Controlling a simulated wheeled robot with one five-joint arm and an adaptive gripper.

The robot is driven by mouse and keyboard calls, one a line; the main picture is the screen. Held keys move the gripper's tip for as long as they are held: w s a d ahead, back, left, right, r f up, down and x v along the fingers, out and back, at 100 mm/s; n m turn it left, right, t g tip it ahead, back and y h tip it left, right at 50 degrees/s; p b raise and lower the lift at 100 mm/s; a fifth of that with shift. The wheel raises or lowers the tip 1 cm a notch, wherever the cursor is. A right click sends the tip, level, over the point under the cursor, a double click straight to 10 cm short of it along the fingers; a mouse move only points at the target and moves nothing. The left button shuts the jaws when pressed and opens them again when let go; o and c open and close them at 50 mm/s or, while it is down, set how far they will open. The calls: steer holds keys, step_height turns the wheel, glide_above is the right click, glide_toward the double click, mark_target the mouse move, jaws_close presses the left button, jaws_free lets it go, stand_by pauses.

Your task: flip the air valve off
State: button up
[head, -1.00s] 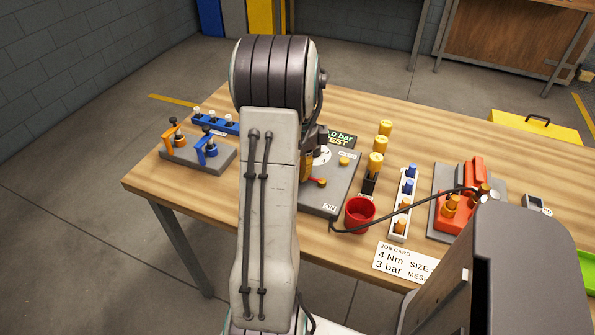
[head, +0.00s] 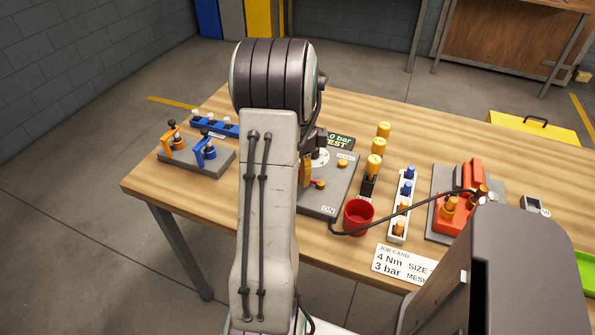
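The air valve's panel is a grey box (head: 345,185) on the table, right of my arm. It has a round white gauge, a yellow knob (head: 342,163) and a display with "bar TEST" in green. A small red lever (head: 318,184) shows low on its left side, near an "ON" label (head: 329,209). My gripper is largely hidden behind my arm. A dark part of my arm's end (head: 318,141) and an orange piece beside it (head: 306,171) show above the lever. I cannot tell whether the fingers touch the lever or are open.
A red cup (head: 358,216) stands at the panel's front right corner with a black hose passing it. Yellow-capped bottles (head: 375,166), a white rack (head: 400,220) and a red device (head: 458,209) stand farther right. A grey clamp plate (head: 198,155) lies left.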

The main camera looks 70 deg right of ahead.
step_height(320, 180, up, 12)
stand_by(0.9)
stand_by(0.7)
